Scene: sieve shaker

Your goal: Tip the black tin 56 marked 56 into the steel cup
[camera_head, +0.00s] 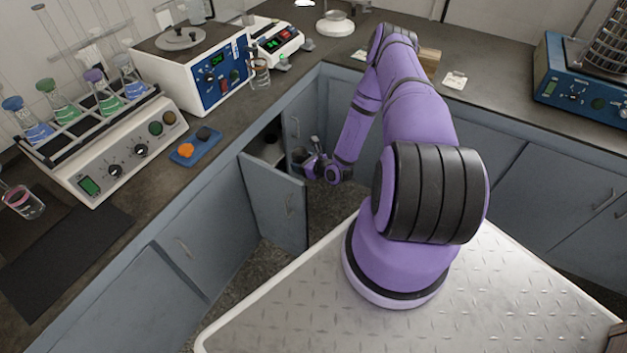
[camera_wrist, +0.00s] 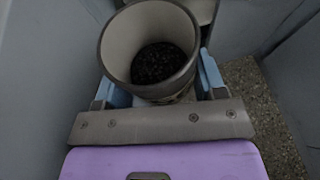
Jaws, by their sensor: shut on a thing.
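My gripper (camera_head: 313,168) is low at the open cupboard under the left counter. In the wrist view, its blue-padded fingers (camera_wrist: 157,84) are shut on a round tin (camera_wrist: 124,42) with a dark rim, a pale inside and black grains at the bottom. The tin looks upright or nearly so. No 56 mark shows in either view. In the head view the tin (camera_head: 298,157) is a small dark shape at the gripper. Part of another rounded thing (camera_wrist: 203,10) shows just behind it in the wrist view. I cannot make out the steel cup for certain.
The cupboard door (camera_head: 277,203) stands open beside my gripper, with a dim pale thing (camera_head: 271,150) inside. Counters hold a tube rack device (camera_head: 110,150), a blue-and-white instrument (camera_head: 205,70), a scale (camera_head: 277,40), a glass beaker (camera_head: 260,75) and a sieve shaker (camera_head: 580,90).

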